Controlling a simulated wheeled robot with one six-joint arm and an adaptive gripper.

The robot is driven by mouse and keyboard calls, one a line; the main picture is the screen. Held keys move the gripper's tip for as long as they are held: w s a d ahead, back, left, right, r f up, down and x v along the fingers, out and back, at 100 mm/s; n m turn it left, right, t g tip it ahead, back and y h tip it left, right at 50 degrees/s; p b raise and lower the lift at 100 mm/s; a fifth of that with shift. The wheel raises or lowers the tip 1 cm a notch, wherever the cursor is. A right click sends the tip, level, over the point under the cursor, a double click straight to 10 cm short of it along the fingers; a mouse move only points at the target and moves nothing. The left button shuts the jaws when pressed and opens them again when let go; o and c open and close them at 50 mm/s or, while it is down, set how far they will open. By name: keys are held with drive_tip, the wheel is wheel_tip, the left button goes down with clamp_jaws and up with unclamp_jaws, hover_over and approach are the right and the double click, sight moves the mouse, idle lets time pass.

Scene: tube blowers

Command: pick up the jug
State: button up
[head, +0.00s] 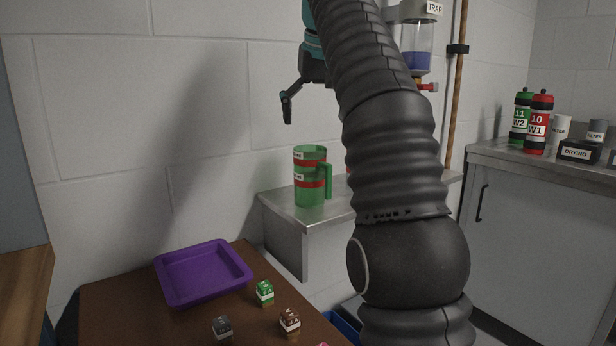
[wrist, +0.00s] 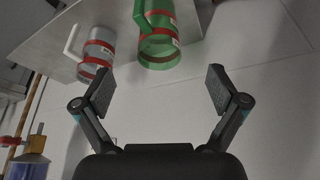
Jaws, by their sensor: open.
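A green jug (head: 309,176) with red bands and white labels stands upright on a metal shelf (head: 284,217) against the wall. Its handle is on its right side in the head view. In the wrist view the green jug (wrist: 158,40) shows upside down near the top centre, ahead of my gripper. My gripper (wrist: 161,90) is open and empty, with its fingers spread and apart from the jug. In the head view one finger of my gripper (head: 287,107) shows above and left of the jug; the rest is hidden behind my arm.
A clear jug (wrist: 97,50) with red bands stands beside the green one, mostly hidden by my arm in the head view. A trap vessel (head: 416,45) hangs on the wall. A purple tray (head: 203,272) and small labelled cubes (head: 264,291) sit on the brown table.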

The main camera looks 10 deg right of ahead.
sight(311, 172)
drive_tip(key=shift+x, duration=6.9)
drive_tip(key=shift+w+d, duration=0.1)
drive_tip(key=shift+d, duration=0.05)
drive_tip(key=shift+r, duration=0.1)
drive_tip(key=c, duration=1.3)
